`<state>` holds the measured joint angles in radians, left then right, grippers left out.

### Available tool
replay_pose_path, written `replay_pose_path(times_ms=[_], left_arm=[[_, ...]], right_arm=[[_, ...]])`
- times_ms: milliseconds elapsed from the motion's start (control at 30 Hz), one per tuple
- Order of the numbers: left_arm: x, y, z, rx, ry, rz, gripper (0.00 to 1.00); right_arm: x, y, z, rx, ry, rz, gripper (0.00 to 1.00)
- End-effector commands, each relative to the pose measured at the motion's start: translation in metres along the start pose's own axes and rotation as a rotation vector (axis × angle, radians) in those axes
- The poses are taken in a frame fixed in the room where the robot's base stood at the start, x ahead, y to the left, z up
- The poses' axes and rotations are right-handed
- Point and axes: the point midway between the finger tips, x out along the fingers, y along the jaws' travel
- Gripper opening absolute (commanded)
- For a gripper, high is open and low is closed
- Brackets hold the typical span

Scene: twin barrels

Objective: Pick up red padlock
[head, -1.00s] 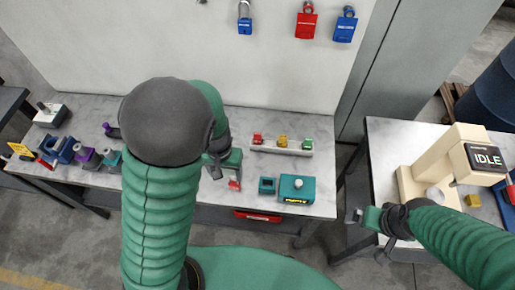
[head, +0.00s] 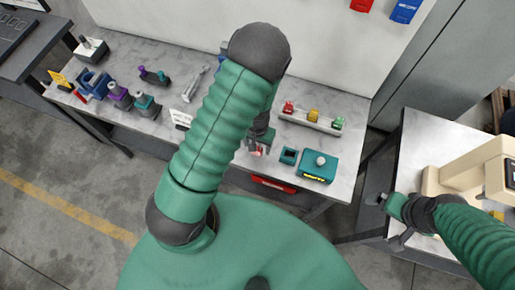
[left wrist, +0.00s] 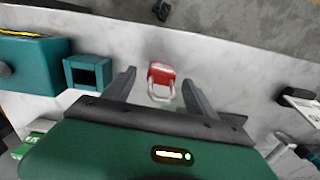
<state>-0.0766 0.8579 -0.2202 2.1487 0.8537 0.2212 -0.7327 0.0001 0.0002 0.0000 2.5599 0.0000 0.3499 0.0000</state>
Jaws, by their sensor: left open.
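A small red padlock (left wrist: 161,73) with a pale shackle lies on the marbled bench top in the left wrist view, its shackle toward my gripper. My left gripper (left wrist: 158,82) is open, with a finger on either side of the padlock and gaps between. In the head view a small part of the padlock (head: 257,150) shows beside my left gripper (head: 262,138), which is partly hidden by my arm. Another red padlock (head: 361,4) hangs on the wall board, cut by the top edge. My right gripper (head: 383,199) is beside the right-hand table, apart from the padlock; its jaw opening is unclear.
A small teal open box (head: 289,155) and a teal block with a white knob (head: 317,164) stand right of the padlock. Behind is a rack (head: 312,119) with red, yellow and green pieces. A blue padlock (head: 405,10) hangs on the board. Purple and teal fixtures stand left.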

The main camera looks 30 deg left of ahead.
Motion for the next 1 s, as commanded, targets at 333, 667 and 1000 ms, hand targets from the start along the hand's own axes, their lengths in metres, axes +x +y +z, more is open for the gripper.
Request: replay_pose_path(times_ms=[333, 667, 1000], left_arm=[[0.024, 0.0, -0.001, 0.0, 0.001, 0.0, 0.65], [0.023, 0.0, 0.0, 0.0, 0.001, 0.0, 0.26], [0.023, 0.0, 0.0, 0.0, 0.001, 0.0, 0.0]], right_arm=[[-0.001, 0.0, 0.0, 0.0, 0.0, 0.0, 1.0], [-0.001, 0.0, 0.0, 0.0, 0.0, 0.0, 1.0], [-0.001, 0.0, 0.0, 0.0, 0.0, 0.0, 1.0]])
